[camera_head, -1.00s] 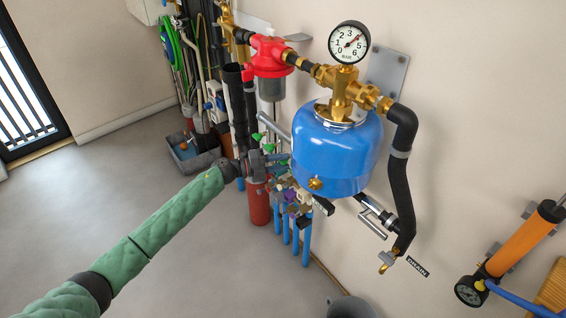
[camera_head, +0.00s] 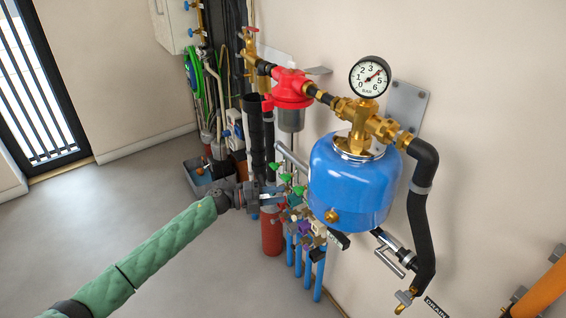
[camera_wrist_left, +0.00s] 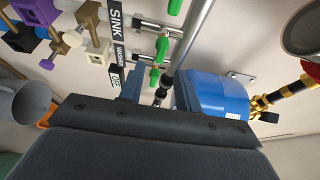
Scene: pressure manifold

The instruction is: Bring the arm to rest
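My left arm comes in from the lower left in the head view. Its gripper (camera_head: 276,196) is in front of the manifold valves, left of the blue tank (camera_head: 350,190). Two blue-grey fingers seem to stand apart, with nothing visible between them. Green valve handles (camera_wrist_left: 162,48) and the SINK label (camera_wrist_left: 115,16) are close by there. I cannot tell whether the fingers touch any valve. My right gripper is not in view.
The pressure gauge (camera_head: 369,76) sits above the tank and reads near 4. A red filter head (camera_head: 291,88) and a black insulated pipe (camera_head: 422,220) flank the tank. A grey bin (camera_head: 197,180) stands on the floor behind. The floor at left is clear.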

